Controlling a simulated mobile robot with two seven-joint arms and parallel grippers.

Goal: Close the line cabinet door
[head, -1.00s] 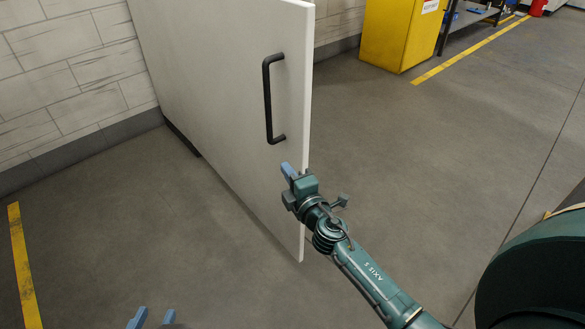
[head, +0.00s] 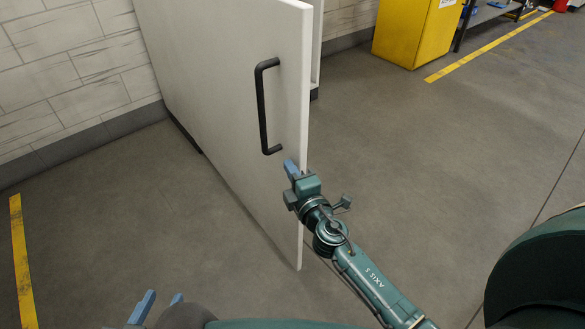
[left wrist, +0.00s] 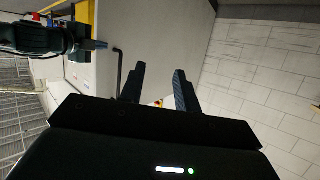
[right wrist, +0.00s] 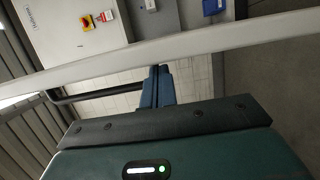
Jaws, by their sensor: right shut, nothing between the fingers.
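The white cabinet door (head: 225,90) stands open in the head view, its black handle (head: 263,105) on the face turned left. My right gripper (head: 291,168) is just below the handle, by the door's free edge. Its fingers are shut together and empty, as the right wrist view (right wrist: 157,88) shows; the door's pale edge (right wrist: 200,42) crosses just beyond them. I cannot tell whether they touch the door. My left gripper (head: 160,305) is low at the left, apart from the door, open and empty; its spread fingers show in the left wrist view (left wrist: 158,85).
A strip of the white cabinet body (head: 316,50) shows behind the door. A red and yellow switch (right wrist: 88,20) is on a panel beyond the door edge. A yellow cabinet (head: 418,30) stands at the back right. The floor right of the door is clear.

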